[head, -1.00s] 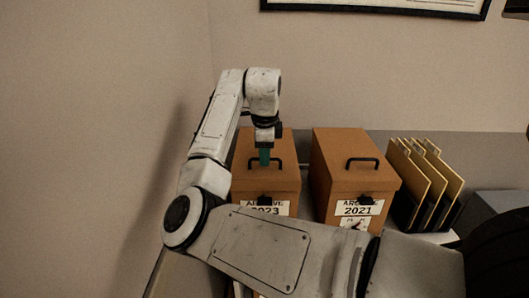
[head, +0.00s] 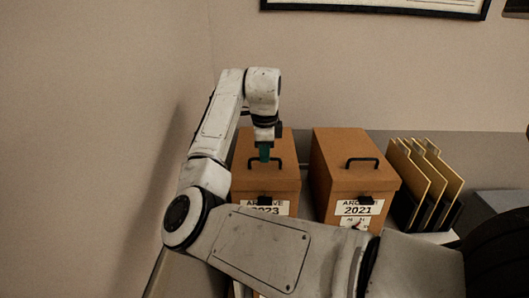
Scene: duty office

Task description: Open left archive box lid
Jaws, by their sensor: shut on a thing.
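The left archive box (head: 282,182) is brown with a label reading ARCHIVE 2023, partly hidden by my arm. Its lid (head: 243,160) looks closed, with a black handle (head: 281,165) on top and a dark latch on the front. My gripper (head: 264,155) points down over the lid, with its teal fingers at the handle. It is shut on the handle, though the fingertips are small and the exact grip is hard to see.
A second brown box (head: 340,185), labelled 2021, stands close to the right with its lid closed. Further right is a black rack of tan folders (head: 425,175). The wall is close behind and to the left. A framed picture (head: 390,8) hangs above.

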